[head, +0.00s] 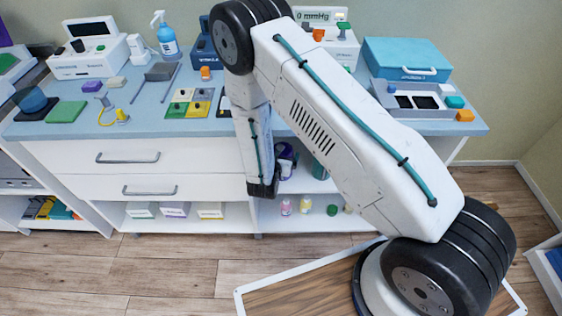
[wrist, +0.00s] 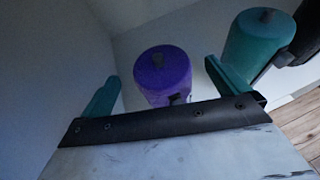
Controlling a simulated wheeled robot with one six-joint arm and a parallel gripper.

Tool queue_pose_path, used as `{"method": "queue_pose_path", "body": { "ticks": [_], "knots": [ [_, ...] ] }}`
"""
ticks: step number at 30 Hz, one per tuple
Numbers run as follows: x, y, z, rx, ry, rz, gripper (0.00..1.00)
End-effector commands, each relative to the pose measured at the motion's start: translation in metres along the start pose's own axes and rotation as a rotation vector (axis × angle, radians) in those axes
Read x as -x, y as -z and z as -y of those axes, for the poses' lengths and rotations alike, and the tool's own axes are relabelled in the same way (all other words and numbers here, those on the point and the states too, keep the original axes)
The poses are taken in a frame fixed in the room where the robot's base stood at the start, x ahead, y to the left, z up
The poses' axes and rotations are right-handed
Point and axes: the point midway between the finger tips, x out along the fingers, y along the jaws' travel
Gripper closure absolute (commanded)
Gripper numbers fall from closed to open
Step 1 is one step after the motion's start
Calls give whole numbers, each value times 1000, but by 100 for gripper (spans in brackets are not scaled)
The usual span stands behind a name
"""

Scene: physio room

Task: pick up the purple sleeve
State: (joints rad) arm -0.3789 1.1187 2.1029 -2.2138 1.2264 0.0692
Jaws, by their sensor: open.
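The purple sleeve (wrist: 163,72) is a rounded purple cylinder with a dark spot on its end, seen in the wrist view. In the head view a purple and white thing (head: 287,158), likely the sleeve, shows in the open shelf under the counter, partly hidden by my arm. My gripper (wrist: 160,88) has two teal fingers spread apart, one on each side of the sleeve in the picture. The sleeve appears beyond or between the fingertips; I cannot tell the depth. No touch shows. In the head view the fingers are hidden.
A teal cylinder (wrist: 262,45) stands close beside the right finger; it also shows in the shelf in the head view (head: 321,168). Small bottles (head: 305,205) stand on the lower shelf. The crowded counter (head: 155,122) is above, with drawers (head: 130,158) left of the shelf.

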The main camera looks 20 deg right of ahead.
Motion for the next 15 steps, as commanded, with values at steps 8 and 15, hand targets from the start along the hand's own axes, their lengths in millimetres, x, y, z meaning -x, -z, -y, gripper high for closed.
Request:
{"method": "queue_pose_path", "body": {
  "ticks": [8, 15],
  "knots": [
    [-36, 2, 1, -1, 2, -1, 1],
    [-38, 2, 0, 0, 2, -1, 1]
  ]
}}
